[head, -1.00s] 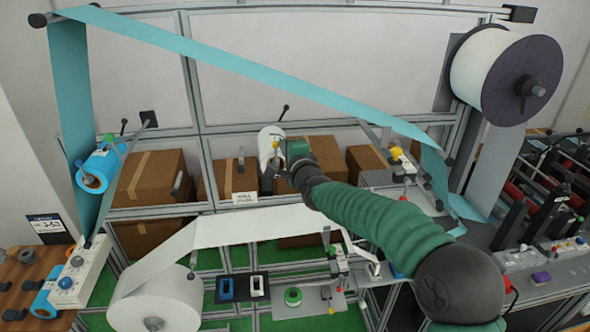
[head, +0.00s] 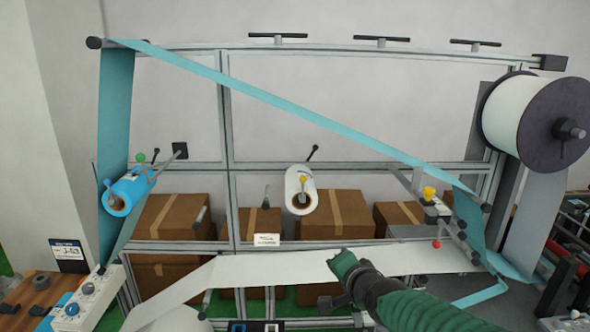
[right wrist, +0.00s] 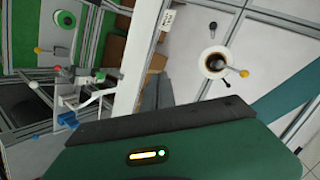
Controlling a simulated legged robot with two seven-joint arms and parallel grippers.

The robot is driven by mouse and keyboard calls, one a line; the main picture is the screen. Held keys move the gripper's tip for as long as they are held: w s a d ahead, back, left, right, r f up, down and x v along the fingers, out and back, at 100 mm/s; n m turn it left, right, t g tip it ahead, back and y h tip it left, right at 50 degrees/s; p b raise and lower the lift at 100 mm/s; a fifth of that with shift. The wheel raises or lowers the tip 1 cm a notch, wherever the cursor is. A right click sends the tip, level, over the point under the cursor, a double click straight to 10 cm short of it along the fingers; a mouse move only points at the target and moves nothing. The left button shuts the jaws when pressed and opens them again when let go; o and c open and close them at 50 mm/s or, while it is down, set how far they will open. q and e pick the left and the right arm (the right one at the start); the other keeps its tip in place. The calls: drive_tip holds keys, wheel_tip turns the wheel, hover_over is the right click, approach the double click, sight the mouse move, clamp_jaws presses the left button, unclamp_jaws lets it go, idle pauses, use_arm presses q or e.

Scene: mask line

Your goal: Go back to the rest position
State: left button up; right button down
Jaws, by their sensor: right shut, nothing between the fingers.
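My right arm comes in from the bottom right of the head view, its green and black right gripper (head: 346,278) low in front of the white web. The gripper is shut and empty, apart from the rolls. In the right wrist view its grey fingers (right wrist: 158,93) point away, close together. A white roll (head: 300,190) with a brown core sits on a spindle with a yellow knob, above and left of the gripper. It also shows in the right wrist view (right wrist: 213,62). My left gripper is not in view.
A blue roll (head: 130,190) hangs at the left, and a big white roll (head: 510,115) at the upper right. Teal web (head: 280,100) slants across the frame. Cardboard boxes (head: 335,213) stand behind.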

drive_tip(key=s+d+f+n+g+h+b, duration=0.1)
drive_tip(key=s+d+f+n+g, duration=0.25)
drive_tip(key=s+f, duration=0.5)
drive_tip(key=s+d+f+n+g+b, duration=0.2)
drive_tip(key=s+d+f+n, duration=0.3)
drive_tip(key=f, duration=0.7)
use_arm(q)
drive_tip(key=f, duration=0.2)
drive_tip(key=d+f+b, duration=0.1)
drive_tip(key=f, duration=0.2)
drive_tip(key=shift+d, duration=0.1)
use_arm(e)
drive_tip(key=s+f+n+g, duration=0.1)
drive_tip(key=s+f+g, duration=0.1)
drive_tip(key=s+f, duration=0.2)
drive_tip(key=s+d+f+g+h, duration=0.1)
drive_tip(key=s+f, duration=0.3)
drive_tip(key=s, duration=0.7)
drive_tip(key=shift+s+n+g, duration=0.15)
drive_tip(key=shift+n+g, duration=0.2)
drive_tip(key=shift+g, duration=0.2)
drive_tip(key=shift+d+f, duration=0.15)
